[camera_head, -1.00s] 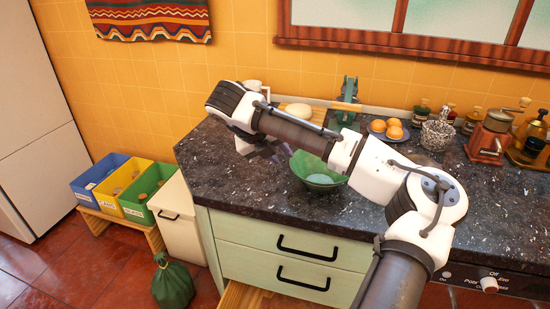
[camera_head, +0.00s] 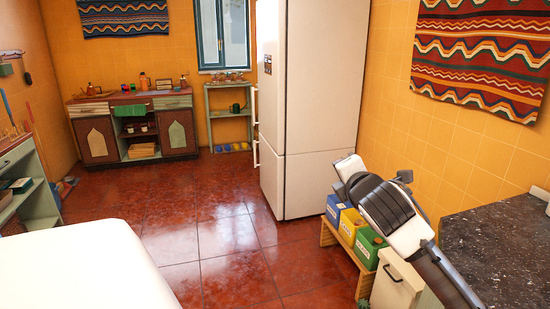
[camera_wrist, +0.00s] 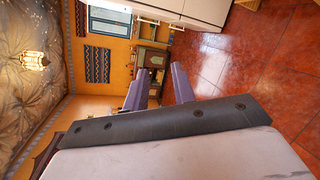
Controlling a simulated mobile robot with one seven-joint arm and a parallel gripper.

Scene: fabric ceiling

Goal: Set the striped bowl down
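No striped bowl shows in either current view. My gripper (camera_wrist: 160,76) appears in the wrist view with its two purple fingers apart. The gap between them is empty, with the far cabinet and floor seen beyond. In the head view my arm is at the right, raised near the counter's left end, and its fingers are not clearly seen.
A white fridge (camera_head: 308,110) stands ahead. Blue, yellow and green bins (camera_head: 367,248) sit on a low wooden bench beside my arm. A white surface (camera_head: 85,268) fills the lower left. Red tiled floor (camera_head: 215,235) is open between. A cabinet (camera_head: 135,130) stands at the far wall.

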